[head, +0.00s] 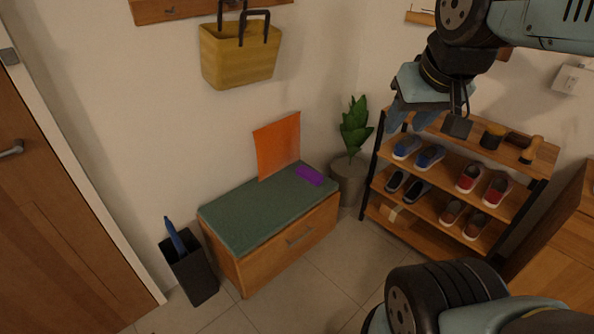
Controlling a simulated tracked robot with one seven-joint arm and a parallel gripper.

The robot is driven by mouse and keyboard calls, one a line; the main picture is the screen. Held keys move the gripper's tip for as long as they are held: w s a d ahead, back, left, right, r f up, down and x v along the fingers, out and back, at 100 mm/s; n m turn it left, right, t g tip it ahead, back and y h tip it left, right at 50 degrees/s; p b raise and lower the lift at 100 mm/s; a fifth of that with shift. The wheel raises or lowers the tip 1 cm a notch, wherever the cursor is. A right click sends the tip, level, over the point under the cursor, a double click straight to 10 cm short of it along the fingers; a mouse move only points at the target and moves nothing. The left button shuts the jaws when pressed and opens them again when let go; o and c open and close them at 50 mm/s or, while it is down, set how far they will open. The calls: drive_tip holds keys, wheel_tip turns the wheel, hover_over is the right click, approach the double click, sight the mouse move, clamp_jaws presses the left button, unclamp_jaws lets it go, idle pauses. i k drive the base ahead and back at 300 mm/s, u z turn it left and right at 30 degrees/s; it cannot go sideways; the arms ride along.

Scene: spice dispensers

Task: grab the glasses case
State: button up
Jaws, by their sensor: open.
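No object is plainly recognisable as a glasses case. A flat, narrow purple object (309,175) lies on the green bench cushion (255,208), near its back right end; its shape fits a case, but I cannot be sure. My gripper (430,117) hangs at the upper right, open, in front of the shoe rack's upper part. It is well to the right of the purple object and apart from it. Nothing is visibly held.
An orange sheet (277,146) stands upright behind the bench. A potted plant (355,127) stands right of it. The shoe rack (484,162) holds several shoes, with small items on top. A black bin (191,274) stands left. A yellow bag (240,55) hangs above. Floor before the bench is clear.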

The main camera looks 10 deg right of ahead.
sight(313, 177)
drive_tip(key=u, duration=0.1)
drive_tip(key=i, duration=1)
drive_tip(key=z, duration=0.1)
